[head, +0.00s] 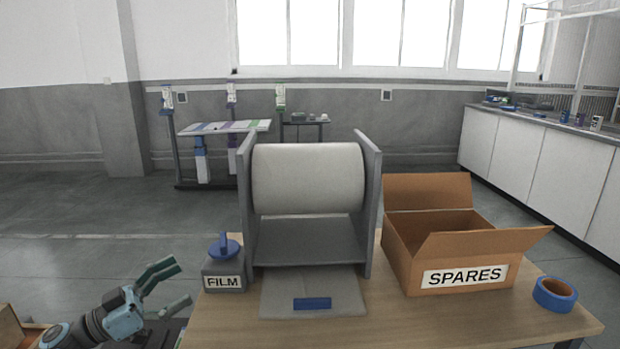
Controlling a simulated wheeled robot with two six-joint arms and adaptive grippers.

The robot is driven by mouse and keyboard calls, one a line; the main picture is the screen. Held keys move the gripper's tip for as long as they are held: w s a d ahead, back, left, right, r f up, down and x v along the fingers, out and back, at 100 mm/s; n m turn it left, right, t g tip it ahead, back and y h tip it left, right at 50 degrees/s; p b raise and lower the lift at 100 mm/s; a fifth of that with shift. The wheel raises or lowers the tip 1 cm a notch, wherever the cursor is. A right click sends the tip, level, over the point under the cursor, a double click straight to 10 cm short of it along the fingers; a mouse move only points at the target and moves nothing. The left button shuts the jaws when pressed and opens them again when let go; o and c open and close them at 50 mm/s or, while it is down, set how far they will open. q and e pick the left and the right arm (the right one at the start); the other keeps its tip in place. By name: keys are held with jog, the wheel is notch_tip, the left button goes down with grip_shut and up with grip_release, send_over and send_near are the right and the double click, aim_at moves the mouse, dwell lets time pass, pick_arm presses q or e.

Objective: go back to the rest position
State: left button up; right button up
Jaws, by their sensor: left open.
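My left gripper (169,291) is at the lower left of the head view, with dark green fingers spread apart and nothing between them. It is left of the wooden table (420,322), apart from the grey FILM box (224,276) with the blue knob on top. My right gripper is not in the head view.
On the table stand a grey stand with a white film roll (308,178), an open SPARES carton (462,275) and a blue tape roll (554,294). A blue strip (312,304) lies on the film's end. A brown box edge (12,328) shows at lower left.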

pick_arm(q)
jog(key=a+f+n+t+y+p, duration=0.2)
jog(key=f+n+t+y+p, duration=0.1)
jog(key=f+n+y+p, duration=0.25)
jog(key=a+f+n+t+y+p, duration=0.2)
jog(key=a+f+n+t+y, duration=0.15)
jog(key=f+y, duration=0.35)
jog(key=s+a+f+n+g+y+p, duration=0.1)
jog(key=s+f+n+g+y+p, duration=0.25)
jog(key=s+f, duration=0.7)
jog(key=s+f+g+y+p, duration=0.3)
jog(key=s+f+g+p, duration=0.2)
jog(key=s+f, duration=0.8)
jog(key=s+d+f+g+p, duration=0.1)
jog(key=s+d+f+g, duration=0.1)
jog(key=s, duration=1.2)
jog(key=s+d+f+m+g+p, duration=0.1)
jog(key=s+d+g, duration=0.3)
jog(key=s, duration=1)
jog(key=shift+f+g+h+p, duration=0.4)
jog(key=shift+g+p, duration=0.3)
jog(key=shift+g, duration=0.4)
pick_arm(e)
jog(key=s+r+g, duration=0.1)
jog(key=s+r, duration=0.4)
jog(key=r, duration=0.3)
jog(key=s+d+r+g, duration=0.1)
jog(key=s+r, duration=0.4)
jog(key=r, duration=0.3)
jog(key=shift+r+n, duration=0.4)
